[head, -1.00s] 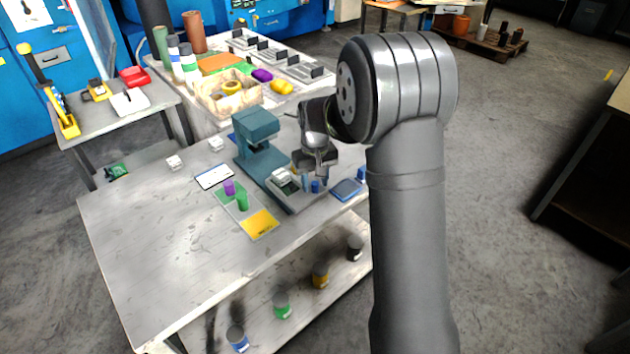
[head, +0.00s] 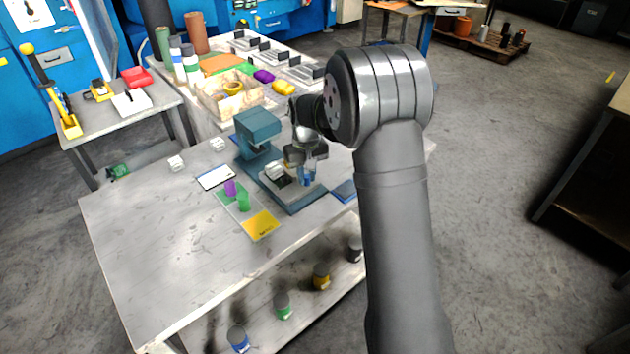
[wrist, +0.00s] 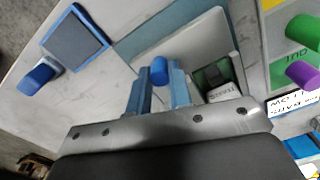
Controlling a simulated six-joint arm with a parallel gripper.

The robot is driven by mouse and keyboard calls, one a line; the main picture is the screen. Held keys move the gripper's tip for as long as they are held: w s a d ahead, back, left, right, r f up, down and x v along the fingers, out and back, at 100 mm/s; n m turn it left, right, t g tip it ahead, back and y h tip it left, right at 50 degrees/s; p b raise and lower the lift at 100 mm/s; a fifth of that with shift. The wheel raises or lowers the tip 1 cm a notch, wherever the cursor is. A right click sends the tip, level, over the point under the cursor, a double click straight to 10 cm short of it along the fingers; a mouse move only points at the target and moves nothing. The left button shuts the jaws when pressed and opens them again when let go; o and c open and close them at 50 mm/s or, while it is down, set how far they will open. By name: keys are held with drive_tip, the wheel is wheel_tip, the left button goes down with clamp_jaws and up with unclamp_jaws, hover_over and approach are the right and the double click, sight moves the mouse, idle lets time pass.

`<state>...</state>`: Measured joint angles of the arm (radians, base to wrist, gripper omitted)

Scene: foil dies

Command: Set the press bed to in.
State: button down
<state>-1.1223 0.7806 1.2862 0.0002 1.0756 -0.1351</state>
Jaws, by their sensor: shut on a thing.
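The teal press (head: 258,128) stands on the table, with its head over the inner end of its base. Its light grey bed plate (wrist: 195,50) carries a dark green die area with a white block (head: 275,171); the block also shows in the wrist view (wrist: 220,92). The bed lies partly under the press head, with its outer end toward my gripper. A blue knob (wrist: 160,70) rises from the bed's outer part. My gripper (wrist: 160,88) points down and is shut on this knob, one finger on each side. My gripper (head: 306,176) partly hides the bed in the head view.
A blue-framed pad (wrist: 75,45) and a blue cylinder (wrist: 36,78) sit beside the press. A green and yellow card (head: 258,224) with purple and green cylinders lies on its other side. White blocks (head: 176,162) stand farther left. The table's front left is clear.

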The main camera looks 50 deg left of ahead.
drive_tip(key=a, duration=0.4)
drive_tip(key=shift+a, duration=0.15)
drive_tip(key=c, duration=1.3)
unclamp_jaws()
drive_tip(key=d, duration=0.8)
drive_tip(key=shift+d, duration=0.2)
wheel_tip(320, 180, up, 17)
drive_tip(key=s+d+f+n, duration=0.5)
drive_tip(key=s+f+n, duration=0.1)
drive_tip(key=s, duration=0.2)
drive_tip(key=shift+s+d+f+n, duration=0.2)
drive_tip(key=shift+s+d+n, duration=0.05)
drive_tip(key=shift+s+n, duration=0.1)
